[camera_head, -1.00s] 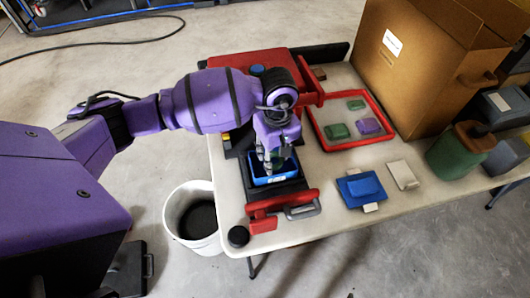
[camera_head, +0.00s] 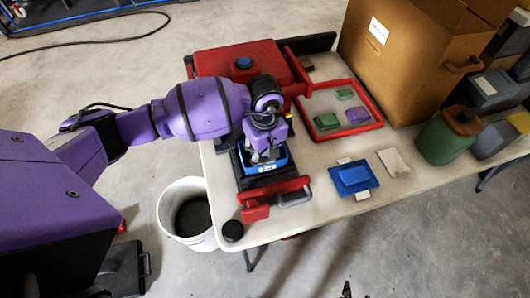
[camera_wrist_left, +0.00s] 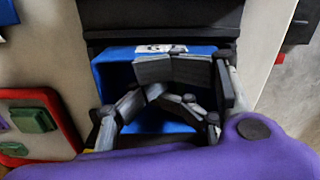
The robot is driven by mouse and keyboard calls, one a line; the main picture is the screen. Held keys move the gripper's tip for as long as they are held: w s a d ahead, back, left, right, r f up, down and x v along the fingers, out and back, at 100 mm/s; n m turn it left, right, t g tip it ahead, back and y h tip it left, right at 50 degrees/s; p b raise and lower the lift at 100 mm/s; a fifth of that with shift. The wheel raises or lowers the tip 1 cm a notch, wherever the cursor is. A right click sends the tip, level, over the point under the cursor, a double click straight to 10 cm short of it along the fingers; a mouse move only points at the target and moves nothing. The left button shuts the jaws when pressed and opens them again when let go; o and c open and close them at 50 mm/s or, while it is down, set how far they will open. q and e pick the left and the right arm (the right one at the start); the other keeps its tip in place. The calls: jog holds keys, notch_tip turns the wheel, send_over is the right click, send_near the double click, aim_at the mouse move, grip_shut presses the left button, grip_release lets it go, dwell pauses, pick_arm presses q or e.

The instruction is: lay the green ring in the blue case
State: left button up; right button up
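The blue case (camera_head: 256,167) sits on the dark front part of the red and black unit on the table. It shows open from above, with a blue floor, in the left wrist view (camera_wrist_left: 112,72). My left gripper (camera_head: 263,156) is over the case, its fingertips at or inside the opening. In the left wrist view the two grey finger pads (camera_wrist_left: 173,69) meet, with nothing visible between them. I make out no green ring; the fingers hide part of the case. Small dark tips at the bottom edge of the head view may be my right gripper (camera_head: 347,290).
A red-rimmed tray (camera_head: 343,137) holds green and purple blocks. A blue block (camera_head: 354,178) and a white block (camera_head: 393,162) lie nearby. A large cardboard box (camera_head: 405,65) and a green canister (camera_head: 447,140) stand at right. A white bucket (camera_head: 188,214) stands on the floor.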

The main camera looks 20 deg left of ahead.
pick_arm(q)
jog(key=o, duration=0.4)
jog(key=shift+a, duration=0.15)
jog(key=shift+c, duration=0.2)
jog(key=shift+r, duration=0.1)
jog(key=shift+w+r, duration=0.1)
jog(key=shift+r, duration=0.2)
notch_tip(320, 180, up, 12)
